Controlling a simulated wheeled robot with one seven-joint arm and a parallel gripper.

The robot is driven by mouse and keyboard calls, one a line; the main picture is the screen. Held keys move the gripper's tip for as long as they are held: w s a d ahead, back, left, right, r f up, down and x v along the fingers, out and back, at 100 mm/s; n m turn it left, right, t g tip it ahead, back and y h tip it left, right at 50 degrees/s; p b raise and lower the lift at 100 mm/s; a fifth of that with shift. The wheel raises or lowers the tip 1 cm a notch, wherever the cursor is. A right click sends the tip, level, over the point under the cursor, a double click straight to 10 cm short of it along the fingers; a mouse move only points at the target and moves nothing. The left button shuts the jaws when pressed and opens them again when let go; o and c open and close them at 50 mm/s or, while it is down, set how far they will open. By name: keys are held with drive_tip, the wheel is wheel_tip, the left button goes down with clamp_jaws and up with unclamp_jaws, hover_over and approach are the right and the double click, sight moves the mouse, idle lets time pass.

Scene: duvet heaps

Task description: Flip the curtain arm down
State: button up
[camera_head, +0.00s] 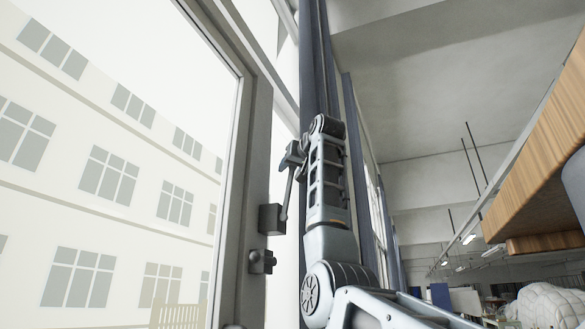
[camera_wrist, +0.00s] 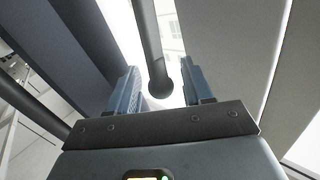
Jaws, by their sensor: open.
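The curtain arm (camera_head: 287,196) is a thin grey rod. In the head view it rises, slightly tilted, from a dark block (camera_head: 271,219) on the window frame towards my gripper (camera_head: 293,156). In the wrist view, a dark rod with a rounded end (camera_wrist: 158,72), which looks like the curtain arm, lies between the two blue-grey fingers of my gripper (camera_wrist: 162,84). Gaps show on both sides of the rod's end. The fingers are apart and not closed on it. My gripper is at the upper part of the arm. Its exact contact there is hidden in the head view.
The window frame (camera_head: 257,150) stands just left of my gripper. A second dark knob (camera_head: 262,261) sits below the block. Dark blue curtains (camera_head: 312,60) hang behind my arm. A wooden board (camera_head: 545,150) juts in at the right.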

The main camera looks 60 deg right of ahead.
clamp_jaws()
drive_tip(key=shift+s+a+f, duration=0.1)
idle(0.5)
